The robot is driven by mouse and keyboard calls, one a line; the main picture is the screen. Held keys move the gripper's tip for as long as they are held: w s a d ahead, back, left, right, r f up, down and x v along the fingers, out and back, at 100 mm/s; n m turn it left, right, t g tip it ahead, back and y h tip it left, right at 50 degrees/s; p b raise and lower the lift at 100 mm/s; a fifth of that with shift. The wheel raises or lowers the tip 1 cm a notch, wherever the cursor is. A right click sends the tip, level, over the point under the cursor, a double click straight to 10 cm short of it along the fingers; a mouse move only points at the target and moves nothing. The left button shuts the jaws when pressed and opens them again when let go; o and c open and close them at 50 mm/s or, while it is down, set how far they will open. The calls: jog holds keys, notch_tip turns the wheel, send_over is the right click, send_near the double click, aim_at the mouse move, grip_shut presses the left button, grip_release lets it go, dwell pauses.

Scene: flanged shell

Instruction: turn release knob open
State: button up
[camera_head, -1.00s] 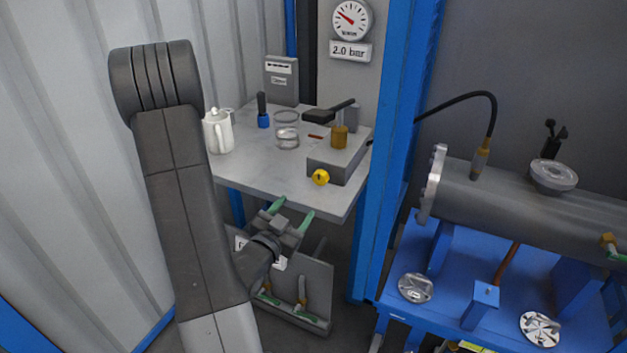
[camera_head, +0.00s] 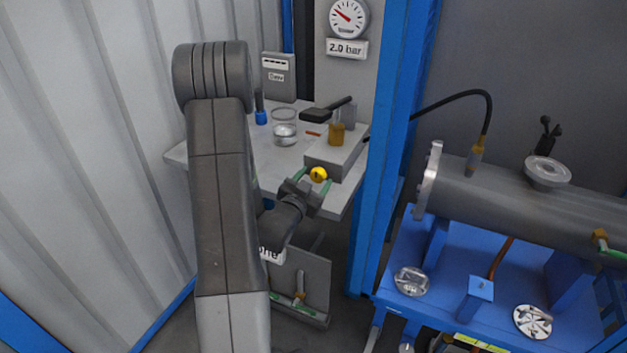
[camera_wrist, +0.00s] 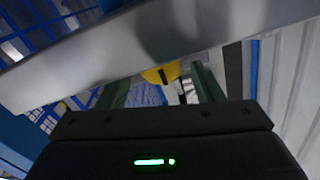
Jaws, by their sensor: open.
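The yellow release knob (camera_head: 318,174) sits on the front face of a grey block (camera_head: 338,157) on the table. My gripper (camera_head: 313,184) has green fingers, spread open, one to each side of the knob in the head view. In the wrist view the yellow knob (camera_wrist: 162,75) shows between the two green fingers of my gripper (camera_wrist: 160,88), nearer the left one in part. Whether either finger touches the knob I cannot tell. The knob's lower part is hidden.
The table (camera_head: 345,194) also bears a glass dish (camera_head: 284,133), a black-handled tool (camera_head: 328,110) and a brass cylinder (camera_head: 337,134). A blue post (camera_head: 392,150) stands close right of the table. A grey flanged shell (camera_head: 500,190) lies on a blue stand farther right.

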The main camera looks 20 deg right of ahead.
jog(key=c, duration=1)
jog(key=shift+o, duration=0.2)
jog(key=n+b, duration=0.2)
jog(key=n, duration=0.1)
jog(key=shift+f, duration=0.1)
jog(key=n+b, duration=0.1)
jog(key=n, duration=0.1)
jog(key=shift+w+a+n, duration=0.1)
jog(key=shift+n, duration=0.3)
jog(key=n+b, duration=0.1)
jog(key=n, duration=0.4)
jog(key=shift+a+n, duration=0.1)
jog(key=shift+n, duration=0.3)
jog(key=shift+w, duration=0.1)
